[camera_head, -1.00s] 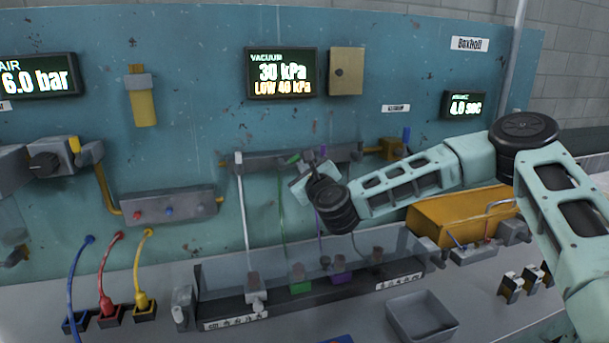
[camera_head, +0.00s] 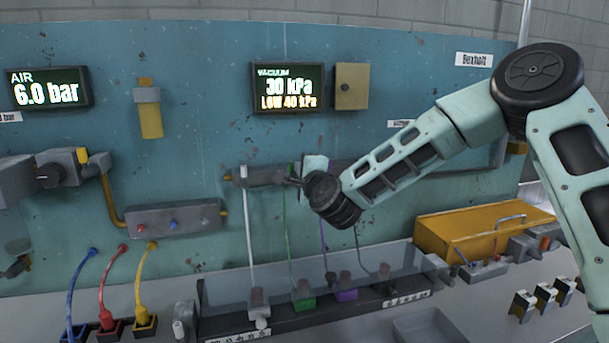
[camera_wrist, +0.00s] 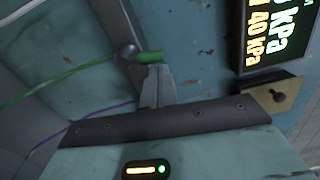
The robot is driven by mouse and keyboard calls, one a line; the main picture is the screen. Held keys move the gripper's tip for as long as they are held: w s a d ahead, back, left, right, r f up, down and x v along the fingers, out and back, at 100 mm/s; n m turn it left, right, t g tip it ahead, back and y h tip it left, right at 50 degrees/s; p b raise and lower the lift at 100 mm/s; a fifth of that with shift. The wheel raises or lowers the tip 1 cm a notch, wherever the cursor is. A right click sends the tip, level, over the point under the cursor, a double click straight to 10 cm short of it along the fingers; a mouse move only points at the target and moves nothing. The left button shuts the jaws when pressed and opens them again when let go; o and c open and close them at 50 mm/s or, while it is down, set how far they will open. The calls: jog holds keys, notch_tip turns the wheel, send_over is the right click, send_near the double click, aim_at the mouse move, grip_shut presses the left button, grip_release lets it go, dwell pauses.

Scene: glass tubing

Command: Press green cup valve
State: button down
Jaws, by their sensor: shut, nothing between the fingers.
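The green valve (camera_wrist: 152,57) is a short green cylinder on a grey fitting in the wrist view. A green tube (camera_wrist: 70,80) runs from that fitting; it hangs below the manifold (camera_head: 262,174) in the head view (camera_head: 286,225). My gripper (camera_wrist: 156,70) is shut and empty, its tips right beside the green cylinder. I cannot tell whether they touch it. In the head view my gripper (camera_head: 291,181) points left at the manifold, and my wrist hides part of it. The green cup holder (camera_head: 303,302) sits in the clear-fronted tray below.
A vacuum display (camera_head: 287,88) reads 30 kPa, low 40 kPa, above the manifold. A white valve (camera_head: 243,171) stands left of my gripper. A purple tube (camera_head: 322,235) hangs close on the right. A yellow box (camera_head: 480,230) stands at the right.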

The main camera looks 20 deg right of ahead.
jog(key=shift+a+r+n, duration=0.15)
jog(key=shift+a+n, duration=0.15)
jog(key=shift+n, duration=0.5)
